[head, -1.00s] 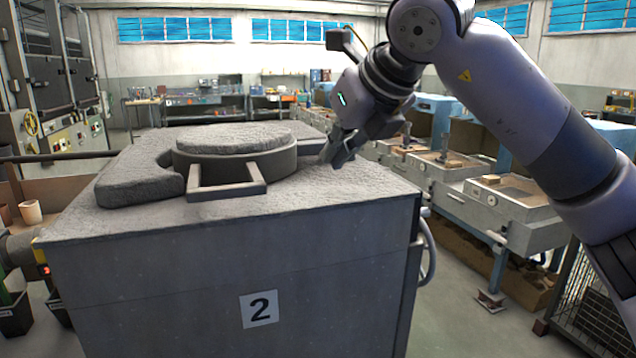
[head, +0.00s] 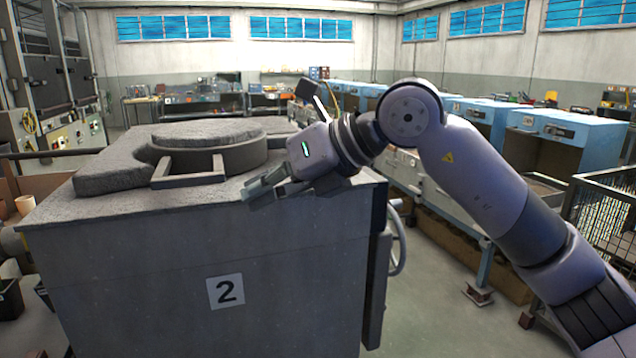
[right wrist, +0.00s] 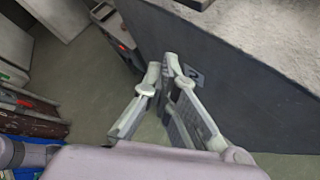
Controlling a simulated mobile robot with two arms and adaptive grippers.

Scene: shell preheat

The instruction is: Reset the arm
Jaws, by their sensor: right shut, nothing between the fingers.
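My right arm comes in from the right in the head view, bent at the elbow. Its gripper (head: 262,186) is in front of the top right part of the grey furnace block marked 2 (head: 120,270). In the right wrist view the gripper fingers (right wrist: 168,72) are close together at the tips with nothing between them. The side of the block (right wrist: 240,85) is beyond and to the right of them there. My left gripper does not show in either view.
A round lid (head: 207,131) sits on the block's top, with a handle frame (head: 188,172) at its front. A handwheel (head: 397,240) is on the block's right side. A mesh cage (head: 605,215) stands at the right. Floor shows between them.

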